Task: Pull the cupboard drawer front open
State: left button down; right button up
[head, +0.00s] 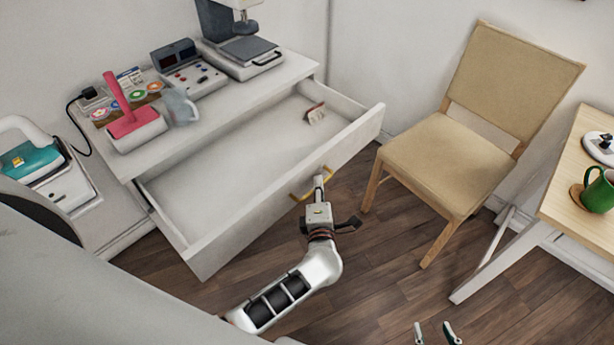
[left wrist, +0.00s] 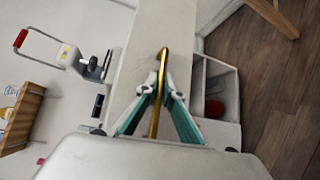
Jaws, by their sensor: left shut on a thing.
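The white drawer front (head: 230,232) stands pulled out from the white cabinet (head: 235,108), and the drawer's inside shows from above. A yellow-gold bar handle (head: 298,197) sits on the front. My left gripper (head: 319,186) is at this handle; in the left wrist view its teal fingers (left wrist: 160,92) are closed around the gold handle (left wrist: 154,122). My right gripper (head: 436,334) shows only as two green-tipped fingers at the bottom edge; they are apart with nothing between them.
A small red-and-white item (head: 315,114) lies in the drawer. A beige chair (head: 447,160) stands right of the drawer. Wooden floor (head: 385,285) is open in front.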

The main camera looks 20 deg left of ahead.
pick_arm(q)
jog(key=shift+s+d, duration=0.25)
jog(key=shift+d, duration=0.3)
jog(key=c, duration=2.5)
grip_release()
